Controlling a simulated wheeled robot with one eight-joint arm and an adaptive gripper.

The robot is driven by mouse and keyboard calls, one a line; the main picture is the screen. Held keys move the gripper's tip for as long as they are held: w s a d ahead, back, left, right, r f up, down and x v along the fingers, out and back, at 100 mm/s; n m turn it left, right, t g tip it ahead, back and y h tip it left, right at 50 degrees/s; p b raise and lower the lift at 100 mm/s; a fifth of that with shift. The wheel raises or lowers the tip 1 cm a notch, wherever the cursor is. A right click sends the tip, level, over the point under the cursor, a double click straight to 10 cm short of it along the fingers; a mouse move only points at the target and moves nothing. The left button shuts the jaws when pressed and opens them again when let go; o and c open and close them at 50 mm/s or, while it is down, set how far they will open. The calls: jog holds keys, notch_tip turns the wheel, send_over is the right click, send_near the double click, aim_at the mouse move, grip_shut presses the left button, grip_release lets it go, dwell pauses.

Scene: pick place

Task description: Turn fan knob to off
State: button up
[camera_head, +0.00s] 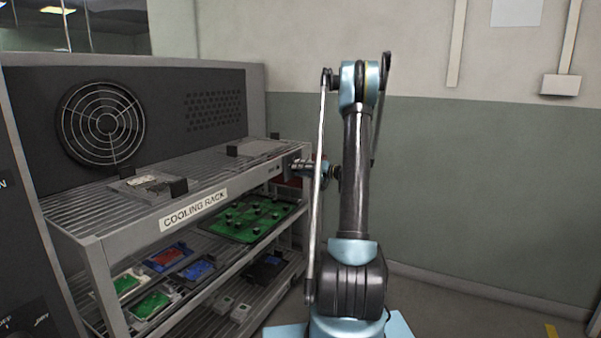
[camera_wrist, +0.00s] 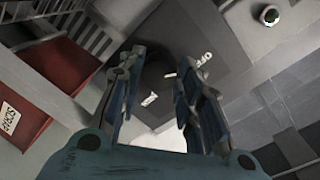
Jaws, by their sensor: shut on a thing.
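In the wrist view my gripper (camera_wrist: 160,64) has its two blue fingers on either side of a dark round knob (camera_wrist: 154,76), shut on it. The knob sits on a dark grey panel (camera_wrist: 222,48). A white OFF label (camera_wrist: 203,60) lies to the right of the knob, partly beside the right finger. Another small white label (camera_wrist: 150,99) shows below the knob between the fingers; I cannot read it. In the head view my gripper (camera_head: 299,165) is at the right end of the rack, and the knob is hidden there. A round fan grille (camera_head: 101,124) is at the upper left.
The cooling rack (camera_head: 193,207) stands at left, holding several circuit boards, including a large green one (camera_head: 250,218). A red bin (camera_wrist: 56,67) lies left of the fingers in the wrist view. Green-grey wall is at right.

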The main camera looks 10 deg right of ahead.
jog(key=shift+f, duration=0.15)
jog(key=o, duration=1.1)
jog(key=v, duration=1.2)
